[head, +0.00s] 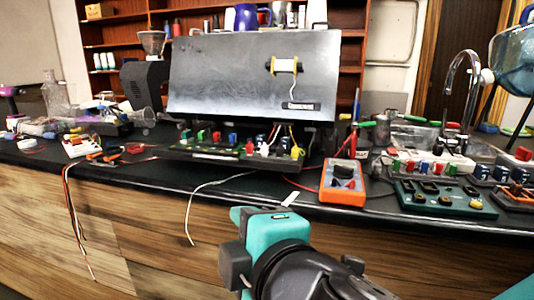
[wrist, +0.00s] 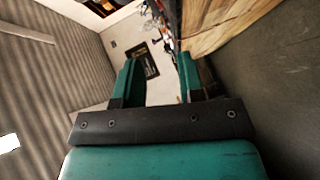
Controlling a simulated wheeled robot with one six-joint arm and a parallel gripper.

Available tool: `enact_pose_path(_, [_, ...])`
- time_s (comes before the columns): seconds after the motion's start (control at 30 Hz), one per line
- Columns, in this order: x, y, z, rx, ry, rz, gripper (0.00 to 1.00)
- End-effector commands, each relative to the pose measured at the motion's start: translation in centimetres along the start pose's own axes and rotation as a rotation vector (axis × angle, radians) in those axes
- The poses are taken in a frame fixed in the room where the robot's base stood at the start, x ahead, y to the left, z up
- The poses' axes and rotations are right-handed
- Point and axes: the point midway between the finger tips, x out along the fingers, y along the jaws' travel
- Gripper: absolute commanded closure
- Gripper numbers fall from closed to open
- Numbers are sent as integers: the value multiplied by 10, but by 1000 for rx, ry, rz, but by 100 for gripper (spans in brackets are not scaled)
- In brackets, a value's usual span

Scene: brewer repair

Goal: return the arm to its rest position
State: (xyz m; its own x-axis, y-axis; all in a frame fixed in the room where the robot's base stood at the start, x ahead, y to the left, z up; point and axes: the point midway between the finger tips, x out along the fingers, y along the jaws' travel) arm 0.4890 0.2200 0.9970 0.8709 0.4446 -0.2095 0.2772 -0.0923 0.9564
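My gripper (wrist: 156,65) is open in the wrist view. Its two teal fingers stand apart with nothing between them, and a pale wall or floor area shows through the gap. In the head view, the teal and black end of my arm (head: 275,238) is low at the bottom middle, in front of the counter's wooden face. It appears apart from the counter and everything on it. I cannot make out the fingertips in the head view.
A black counter (head: 235,190) crosses the head view. It carries a brewer with a grey metal panel (head: 225,80), an orange multimeter (head: 343,182), a green board (head: 445,199) and a tap (head: 460,85). Wires (head: 70,205) hang over its front edge.

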Motion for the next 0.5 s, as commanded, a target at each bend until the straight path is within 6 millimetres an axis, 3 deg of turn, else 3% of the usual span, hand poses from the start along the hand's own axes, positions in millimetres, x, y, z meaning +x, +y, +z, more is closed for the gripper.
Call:
enact_pose_path(0.3, [8,-17,60,233,-200,-163,64])
enact_pose_path(0.5, [0,-38,108,478,-382,-333,64])
